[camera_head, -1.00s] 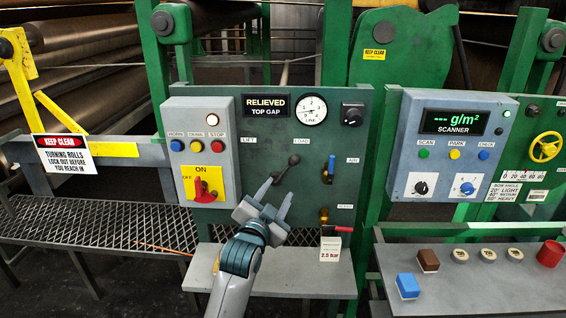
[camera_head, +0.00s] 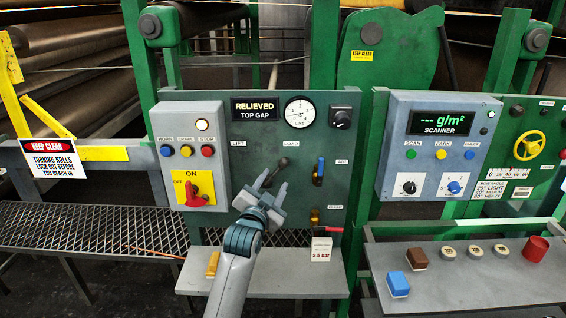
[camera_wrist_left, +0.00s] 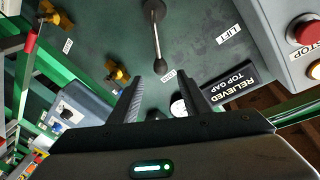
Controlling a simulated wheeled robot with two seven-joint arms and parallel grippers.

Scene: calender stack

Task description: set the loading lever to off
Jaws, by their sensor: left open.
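The loading lever (camera_head: 284,161) is a dark handle with a round knob on the green panel, between the LIFT and LOAD labels. It leans up and right towards LOAD. In the left wrist view the lever (camera_wrist_left: 158,45) has its knob by the LOAD label. My left gripper (camera_head: 272,184) is open at the lever, its fingers overlapping the lever's lower part in the head view. In the left wrist view the knob lies just beyond and between the fingertips (camera_wrist_left: 160,90), apparently not gripped. My right gripper is out of view.
A grey button box (camera_head: 188,125) with a red switch (camera_head: 193,196) stands left of the lever. A blue-handled valve (camera_head: 319,170) is close on the right, a yellow valve (camera_head: 315,215) below it. A shelf (camera_head: 280,284) juts out underneath. A gauge (camera_head: 299,112) sits above.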

